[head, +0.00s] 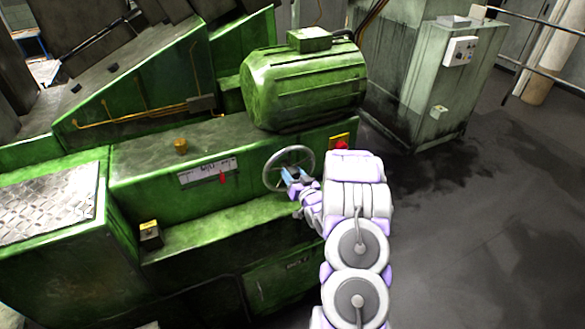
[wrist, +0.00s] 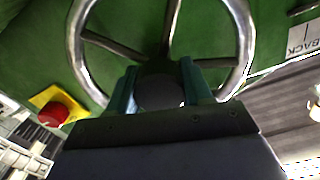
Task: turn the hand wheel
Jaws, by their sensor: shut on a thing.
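The hand wheel (head: 269,172) is a grey metal ring with spokes on the front of the green machine. It fills the upper part of the wrist view (wrist: 247,45), with its spokes running to the rim. My gripper (head: 294,177) is at the wheel's lower right in the head view. In the wrist view, the two teal fingers of my gripper (wrist: 158,88) stand either side of a dark round part at the wheel and are shut on it. Whether that part is the hub or a handle is hard to tell.
A red button on a yellow plate (wrist: 54,108) is close to the wheel; it also shows in the head view (head: 340,144). A green motor housing (head: 305,88) sits above. A grey cabinet (head: 420,85) stands behind. Floor to the right is clear.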

